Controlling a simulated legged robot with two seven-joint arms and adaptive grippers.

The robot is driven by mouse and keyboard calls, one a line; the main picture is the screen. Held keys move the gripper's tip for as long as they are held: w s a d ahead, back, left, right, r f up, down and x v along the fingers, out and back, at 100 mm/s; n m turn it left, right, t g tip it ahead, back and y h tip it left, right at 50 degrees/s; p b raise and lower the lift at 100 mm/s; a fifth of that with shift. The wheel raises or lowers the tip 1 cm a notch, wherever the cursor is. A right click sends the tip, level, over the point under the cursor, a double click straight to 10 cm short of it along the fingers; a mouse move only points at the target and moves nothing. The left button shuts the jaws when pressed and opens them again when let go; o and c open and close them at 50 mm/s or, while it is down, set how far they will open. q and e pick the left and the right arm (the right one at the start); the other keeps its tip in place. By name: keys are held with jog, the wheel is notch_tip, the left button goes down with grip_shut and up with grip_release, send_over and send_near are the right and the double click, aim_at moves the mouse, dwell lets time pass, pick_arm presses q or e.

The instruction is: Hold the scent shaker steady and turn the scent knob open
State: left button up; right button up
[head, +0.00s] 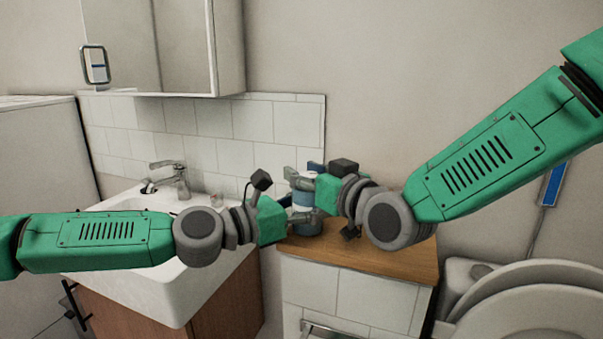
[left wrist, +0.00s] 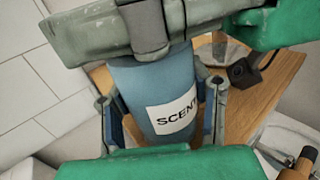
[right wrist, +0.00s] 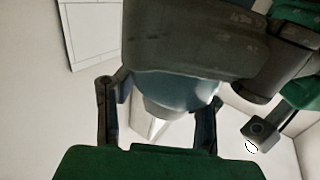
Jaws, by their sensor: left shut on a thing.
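The scent shaker (head: 303,199) is a blue bottle standing above the small wooden counter; whether its base touches the wood is hidden. In the left wrist view the shaker (left wrist: 143,98) shows a white label reading "SCENT". My left gripper (head: 304,222) is shut on the shaker's body, one finger on each side. My right gripper (head: 302,176) is at the shaker's top, above the left one. The knob is not clearly visible.
The wooden counter (head: 385,257) is mostly clear to the right. A white sink (head: 150,285) with a chrome faucet (head: 173,177) lies to the left. A mirror cabinet (head: 165,45) hangs above. A toilet (head: 540,305) stands at the lower right. Both arms meet closely over the counter.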

pick_arm(q)
jog(key=shift+s+d, duration=0.1)
jog(key=shift+s, duration=0.05)
pick_arm(e)
jog(key=shift+a, duration=0.15)
jog(key=shift+s, duration=0.15)
pick_arm(q)
jog(key=shift+d, duration=0.15)
pick_arm(e)
jog(key=v, duration=1.1)
jog(key=shift+s+d, duration=0.2)
jog(key=shift+d, duration=0.2)
pick_arm(q)
jog(key=o, duration=1.3)
jog(key=shift+o, duration=0.2)
